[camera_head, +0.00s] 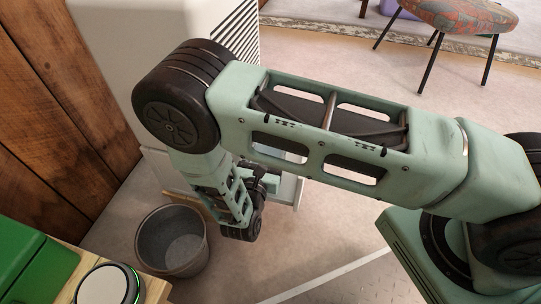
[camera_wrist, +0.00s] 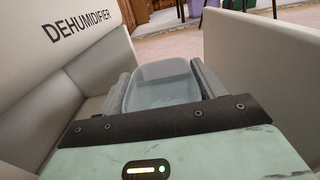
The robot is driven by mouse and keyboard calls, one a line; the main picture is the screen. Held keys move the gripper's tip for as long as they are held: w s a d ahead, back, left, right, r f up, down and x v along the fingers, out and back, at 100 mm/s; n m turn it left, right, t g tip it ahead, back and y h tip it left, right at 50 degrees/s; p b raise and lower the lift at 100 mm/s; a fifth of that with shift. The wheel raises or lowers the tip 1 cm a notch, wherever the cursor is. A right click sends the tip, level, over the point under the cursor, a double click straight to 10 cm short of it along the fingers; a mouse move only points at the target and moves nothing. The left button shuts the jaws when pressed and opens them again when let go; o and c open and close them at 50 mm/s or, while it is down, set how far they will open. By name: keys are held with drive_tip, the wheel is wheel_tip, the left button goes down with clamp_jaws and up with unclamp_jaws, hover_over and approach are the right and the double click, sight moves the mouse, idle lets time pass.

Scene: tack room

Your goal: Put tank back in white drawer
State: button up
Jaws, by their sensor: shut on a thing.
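The tank (camera_wrist: 163,92), an open grey-blue tub, is between the two fingers of my gripper (camera_wrist: 160,86) in the wrist view. The gripper is shut on it, and the tank looks about level. Pale walls of the white drawer (camera_wrist: 243,62) stand on both sides of the tank and fingers. I cannot tell whether the tank touches the drawer floor. The dehumidifier (camera_wrist: 72,28), with its name in dark letters, rises at the left. In the head view it is the white cabinet (camera_head: 105,25), and my arm hides most of the drawer and the tank.
A grey bucket (camera_head: 172,241) stands on the floor beside my lower arm. A wooden surface at the lower left holds a green box (camera_head: 35,262) and a round device (camera_head: 108,286). A patterned stool (camera_head: 462,16) is at the back right. The floor between is mostly clear.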

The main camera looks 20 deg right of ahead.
drive_tip(key=b+x, duration=0.1)
drive_tip(key=x, duration=0.2)
drive_tip(key=shift+w+d, duration=0.2)
drive_tip(key=shift+w, duration=0.15)
drive_tip(key=f+b, duration=0.1)
drive_tip(key=f, duration=0.1)
drive_tip(key=b, duration=0.1)
drive_tip(key=shift+w+d+f+b, duration=0.3)
drive_tip(key=shift+w+f+b, duration=0.05)
drive_tip(key=shift+f, duration=0.35)
drive_tip(key=shift+f+b, duration=0.2)
drive_tip(key=shift+b, duration=0.1)
drive_tip(key=o, duration=1.3)
drive_tip(key=shift+c, duration=0.2)
drive_tip(key=shift+r, duration=0.15)
